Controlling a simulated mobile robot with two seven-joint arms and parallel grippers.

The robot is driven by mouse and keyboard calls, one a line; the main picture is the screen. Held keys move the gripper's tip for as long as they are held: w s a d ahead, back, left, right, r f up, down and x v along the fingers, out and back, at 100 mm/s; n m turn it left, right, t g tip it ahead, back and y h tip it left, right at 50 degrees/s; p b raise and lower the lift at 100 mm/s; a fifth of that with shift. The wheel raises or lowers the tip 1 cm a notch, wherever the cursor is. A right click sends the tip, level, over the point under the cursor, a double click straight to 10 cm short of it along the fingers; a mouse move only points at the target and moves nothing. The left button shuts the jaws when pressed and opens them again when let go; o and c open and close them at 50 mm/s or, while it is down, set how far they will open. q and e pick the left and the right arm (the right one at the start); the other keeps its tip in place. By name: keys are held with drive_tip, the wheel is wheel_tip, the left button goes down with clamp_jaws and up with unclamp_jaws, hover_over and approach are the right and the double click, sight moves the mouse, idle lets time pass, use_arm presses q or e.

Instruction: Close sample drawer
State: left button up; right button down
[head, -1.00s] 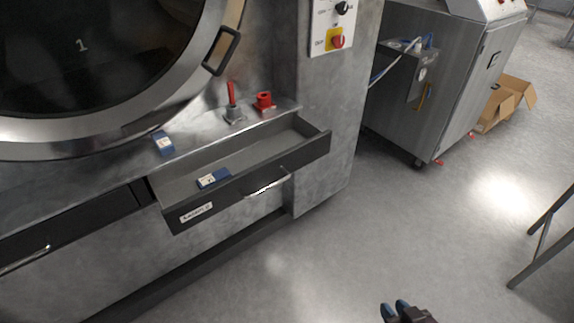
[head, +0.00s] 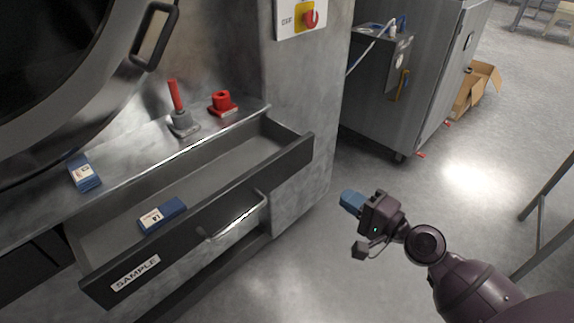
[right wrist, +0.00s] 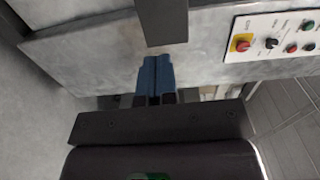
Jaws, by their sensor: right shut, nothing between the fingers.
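The sample drawer (head: 106,283) is pulled out of the washer's front, with a "SAMPLE" label and a metal bar handle (head: 236,217) on its dark front. A blue and white box (head: 162,215) lies inside it. My right gripper (head: 350,201) is to the right of the drawer, apart from it, with its blue fingertips pointing left towards it. In the right wrist view the blue fingers (right wrist: 155,75) are together and empty, and a dark bar-like part, perhaps the drawer's end, is just ahead. My left gripper is not in view.
A second blue box (head: 84,172), a red-handled grey valve (head: 181,122) and a red fitting (head: 222,103) are on the ledge above the drawer. A metal cabinet (head: 398,95) and an open cardboard box (head: 474,88) stand behind at the right. The floor in front is clear.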

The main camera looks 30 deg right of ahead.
sight(293, 163)
drive_tip(key=p+x, duration=0.1)
drive_tip(key=x, duration=1.2)
drive_tip(key=shift+w+r+p, duration=0.1)
drive_tip(key=shift+r+p, duration=0.1)
drive_tip(key=shift+p, duration=0.15)
drive_tip(key=shift+w+a, duration=0.1)
drive_tip(key=shift+w, duration=0.3)
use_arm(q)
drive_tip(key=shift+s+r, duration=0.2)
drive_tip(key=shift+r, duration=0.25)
use_arm(e)
drive_tip(key=shift+w, duration=0.1)
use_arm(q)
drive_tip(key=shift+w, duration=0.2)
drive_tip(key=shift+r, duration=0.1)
use_arm(e)
drive_tip(key=shift+w+a, duration=0.1)
